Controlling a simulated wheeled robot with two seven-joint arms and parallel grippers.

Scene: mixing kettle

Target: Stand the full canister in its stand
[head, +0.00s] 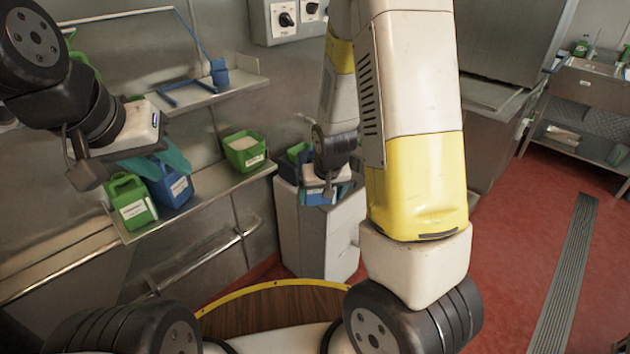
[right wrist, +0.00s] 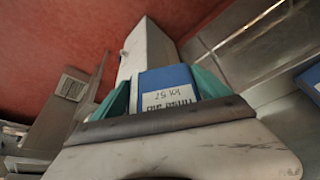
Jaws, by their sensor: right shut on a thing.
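My right gripper (head: 326,192) is shut on a blue canister (head: 318,198) with a white label, at the top of a white-grey cabinet (head: 318,238). In the right wrist view the blue canister (right wrist: 168,84) sits between the two teal fingers, its label reading upside down. I cannot tell whether it touches the cabinet or which part is the stand. My left gripper (head: 155,162) has its teal fingers apart, just above another labelled blue canister (head: 175,192) on the wall shelf. Contact between them cannot be told.
A green jug (head: 131,203) and an open green tub (head: 245,152) with pale contents share the lower shelf (head: 200,207). An upper shelf (head: 205,92) bears a blue frame. A dark and green item (head: 297,155) stands behind my right gripper.

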